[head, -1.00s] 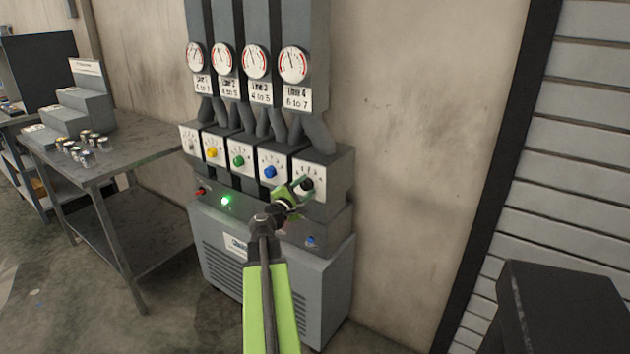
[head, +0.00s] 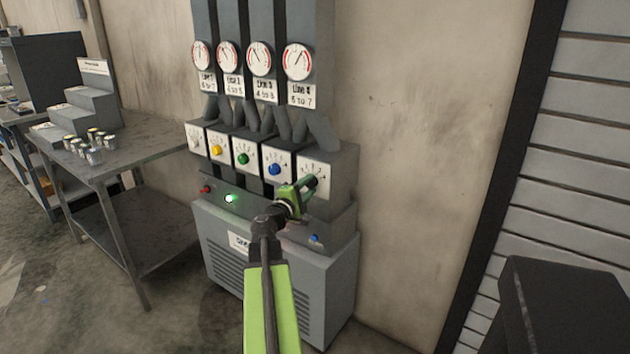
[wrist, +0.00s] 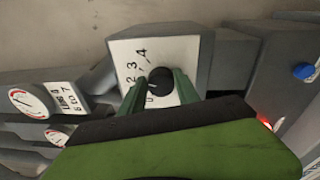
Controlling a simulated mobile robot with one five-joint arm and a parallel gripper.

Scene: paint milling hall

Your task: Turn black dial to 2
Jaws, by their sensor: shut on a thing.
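The black dial (wrist: 160,81) sits on a white plate with the numbers 2, 3 and 4 readable around it in the wrist view. My gripper (wrist: 161,86) is shut on the dial, with one green finger on each side. I cannot tell exactly where the dial's pointer stands. In the head view my gripper (head: 309,186) is at the rightmost plate (head: 318,172) of the panel and mostly hides the dial.
Yellow (head: 216,150), green (head: 242,159) and blue (head: 275,169) dials are to the left. The Line 4 gauge (head: 298,61) is above, labelled 6 to 7. A green lamp (head: 231,198) glows below. A table (head: 150,148) with small cans stands left.

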